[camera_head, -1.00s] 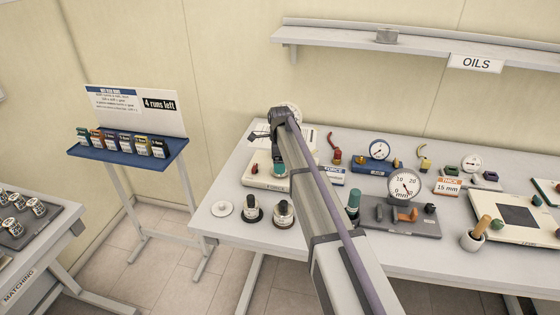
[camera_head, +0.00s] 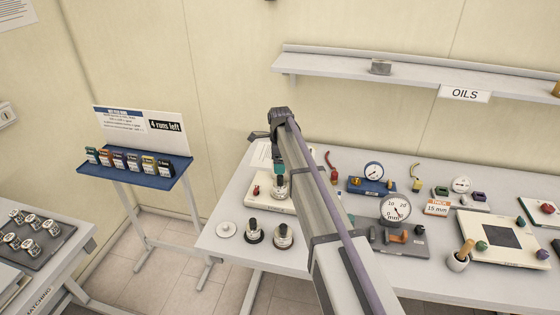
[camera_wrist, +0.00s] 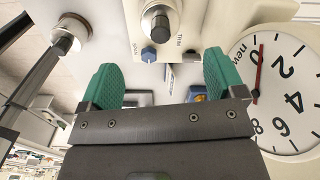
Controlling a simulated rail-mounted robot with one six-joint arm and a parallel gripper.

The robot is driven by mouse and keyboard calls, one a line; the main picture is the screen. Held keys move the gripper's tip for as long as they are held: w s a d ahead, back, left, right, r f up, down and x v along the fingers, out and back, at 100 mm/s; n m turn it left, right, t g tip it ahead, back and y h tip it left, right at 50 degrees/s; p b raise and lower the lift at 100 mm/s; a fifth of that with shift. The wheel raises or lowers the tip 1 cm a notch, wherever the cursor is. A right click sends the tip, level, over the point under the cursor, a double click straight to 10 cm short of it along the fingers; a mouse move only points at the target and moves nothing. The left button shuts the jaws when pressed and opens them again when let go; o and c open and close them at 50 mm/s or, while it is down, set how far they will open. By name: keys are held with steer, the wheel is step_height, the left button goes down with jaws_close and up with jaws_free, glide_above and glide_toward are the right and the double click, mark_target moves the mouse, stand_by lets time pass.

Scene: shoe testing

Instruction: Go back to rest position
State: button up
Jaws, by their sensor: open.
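My gripper (camera_head: 279,168) hangs at the end of my arm over the left part of the long table (camera_head: 225,262). In the wrist view its two green fingers (camera_wrist: 160,78) are wide apart, with nothing held between them. In the head view, a small metal-and-white knob-like piece (camera_head: 280,188) shows just below the fingers, on a cream device (camera_head: 262,198). A dark-topped round knob (camera_wrist: 157,18) shows beyond the fingers in the wrist view, beside a small blue knob (camera_wrist: 148,53). My arm hides part of the table behind it.
Two dark-knobbed round pieces (camera_head: 283,236) and a white disc (camera_head: 226,229) stand near the table's front edge. Dial gauges (camera_head: 396,208) and small devices fill the right side. A blue rack (camera_head: 135,170) stands left. A large dial (camera_wrist: 285,90) is close right of the fingers in the wrist view.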

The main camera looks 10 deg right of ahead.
stand_by(0.3)
steer(key=shift+n, duration=0.7)
steer(key=s+f+n+b, duration=0.2)
steer(key=s+n, duration=0.7)
steer(key=s, duration=0.8)
steer(key=s+f+n+b, duration=0.3)
steer(key=s+n, duration=0.7)
steer(key=s, duration=0.7)
steer(key=shift+s+f, duration=0.2)
steer(key=shift+s, duration=0.2)
steer(key=shift+d, duration=0.1)
